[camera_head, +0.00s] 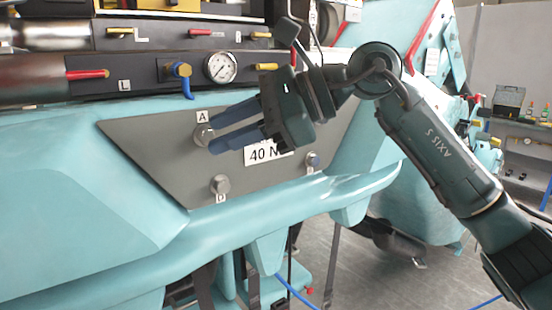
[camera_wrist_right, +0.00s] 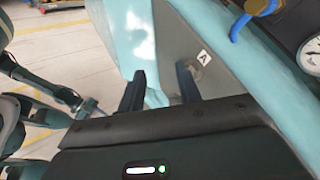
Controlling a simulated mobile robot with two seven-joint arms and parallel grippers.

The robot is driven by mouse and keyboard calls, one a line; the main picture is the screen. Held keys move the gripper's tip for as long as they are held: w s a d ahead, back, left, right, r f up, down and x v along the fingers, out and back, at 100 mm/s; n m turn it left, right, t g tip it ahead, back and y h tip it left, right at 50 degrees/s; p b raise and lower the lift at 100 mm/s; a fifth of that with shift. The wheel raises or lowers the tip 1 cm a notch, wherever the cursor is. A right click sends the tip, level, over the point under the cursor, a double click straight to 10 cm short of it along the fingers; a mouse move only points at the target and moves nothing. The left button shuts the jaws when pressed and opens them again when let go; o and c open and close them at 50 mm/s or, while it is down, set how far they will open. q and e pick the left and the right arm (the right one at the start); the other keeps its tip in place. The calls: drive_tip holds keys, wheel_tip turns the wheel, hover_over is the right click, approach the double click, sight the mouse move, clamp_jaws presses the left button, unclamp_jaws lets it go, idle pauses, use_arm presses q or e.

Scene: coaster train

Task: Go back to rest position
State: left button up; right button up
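My right gripper (camera_head: 212,140) reaches in from the right in the head view, in front of a grey panel (camera_head: 160,160) on the teal coaster train (camera_head: 60,200). Its two dark blue fingers are apart with nothing seen between them. Their tips lie close to the bolt (camera_head: 203,136) by label A; I cannot tell whether they touch it in the head view. In the right wrist view the spread fingers (camera_wrist_right: 160,78) show again, and the A bolt (camera_wrist_right: 203,58) stands beyond the right finger, not between the fingers.
Above the panel are a pressure gauge (camera_head: 220,67), a blue-handled valve (camera_head: 182,70) and a red handle (camera_head: 87,75). A bolt by label D (camera_head: 220,184) and a 40 N label (camera_head: 265,154) are on the panel. Open grey floor (camera_head: 365,275) lies below right.

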drive_tip(key=w+d+f+n+t, duration=0.1)
drive_tip(key=d+f+n+t, duration=0.3)
drive_tip(key=f+n+t, duration=0.5)
drive_tip(key=w+d+f+n+t, duration=0.1)
drive_tip(key=d+f+n+t, duration=0.2)
drive_tip(key=f+n, duration=0.75)
drive_tip(key=w+d+f+n+t, duration=0.1)
drive_tip(key=d+f+n+t, duration=0.4)
drive_tip(key=n, duration=0.8)
drive_tip(key=s+d+f+m+g+h, duration=0.1)
drive_tip(key=s+d+f+m+h, duration=0.1)
drive_tip(key=f+m+h, duration=0.3)
drive_tip(key=s+d+f+m+p, duration=0.1)
drive_tip(key=s+f+m, duration=0.1)
drive_tip(key=f, duration=0.5)
drive_tip(key=s+d+f+m+g+h, duration=0.1)
drive_tip(key=s+d+f+m+h, duration=0.1)
drive_tip(key=s+f+m+h, duration=0.3)
drive_tip(key=s+d+f+m+g, duration=0.3)
drive_tip(key=s+f+m+g, duration=0.1)
drive_tip(key=s+f, duration=0.6)
wheel_tip(320, 180, down, 2)
drive_tip(key=shift+s+d+f+g, duration=0.15)
drive_tip(key=shift+s+f+g, duration=0.1)
drive_tip(key=shift+g, duration=0.55)
drive_tip(key=shift+m, duration=0.25)
